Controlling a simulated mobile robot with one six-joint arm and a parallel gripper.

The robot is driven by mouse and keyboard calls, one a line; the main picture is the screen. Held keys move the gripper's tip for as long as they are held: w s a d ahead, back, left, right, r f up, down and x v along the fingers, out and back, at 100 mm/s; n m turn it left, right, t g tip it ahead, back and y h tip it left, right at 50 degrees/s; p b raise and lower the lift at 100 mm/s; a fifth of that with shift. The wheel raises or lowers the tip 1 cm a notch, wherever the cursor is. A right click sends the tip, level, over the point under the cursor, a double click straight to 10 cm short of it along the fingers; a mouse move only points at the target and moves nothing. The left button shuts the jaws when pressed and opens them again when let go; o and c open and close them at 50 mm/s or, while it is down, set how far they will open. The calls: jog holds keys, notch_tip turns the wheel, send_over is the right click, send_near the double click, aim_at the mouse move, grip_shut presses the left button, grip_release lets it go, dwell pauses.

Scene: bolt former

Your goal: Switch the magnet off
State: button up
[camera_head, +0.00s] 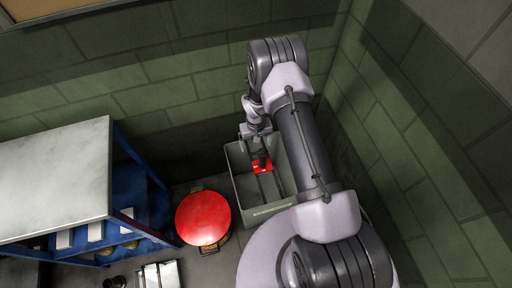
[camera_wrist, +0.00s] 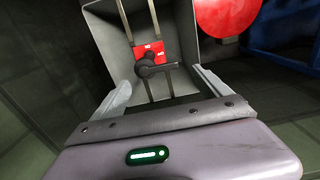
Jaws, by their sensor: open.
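A red magnet switch plate (camera_head: 262,168) with small white markings sits in a grey open bin (camera_head: 254,212) on the floor. In the wrist view, the red plate (camera_wrist: 140,52) lies across two metal strips, and a black lever knob (camera_wrist: 150,69) on it has its arm extending to the right. The markings are too small to read. My gripper (camera_head: 255,135) is over the far part of the bin. In the wrist view its open fingers (camera_wrist: 163,82) stand apart on either side of the knob, with no visible contact.
A round red-topped stool or drum (camera_head: 203,218) stands just left of the bin. A grey-topped table (camera_head: 55,180) with a blue frame and items on its shelf is farther left. Block walls (camera_head: 400,150) close in behind and to the right.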

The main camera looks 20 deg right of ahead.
notch_tip(320, 180, up, 12)
jog(key=p, duration=0.2)
notch_tip(320, 180, up, 14)
jog(key=f+m+t+b, duration=0.1)
send_over(256, 153)
jog(key=a, duration=0.1)
jog(key=s+r+t+b, duration=0.1)
jog(key=s+r, duration=0.3)
jog(key=r, duration=0.4)
jog(key=s+a+r+m+t+y+b, duration=0.1)
jog(key=s+r, duration=0.4)
jog(key=s, duration=0.6)
jog(key=s+a+r+m+t+y+b, duration=0.1)
jog(key=s+a+r+m+t+b, duration=0.1)
jog(key=s+r, duration=0.4)
jog(key=s+a, duration=0.1)
jog(key=s, duration=0.3)
jog(key=shift+s+a+r+t, duration=0.3)
jog(key=shift+s+a+t, duration=0.05)
jog(key=shift+t, duration=0.05)
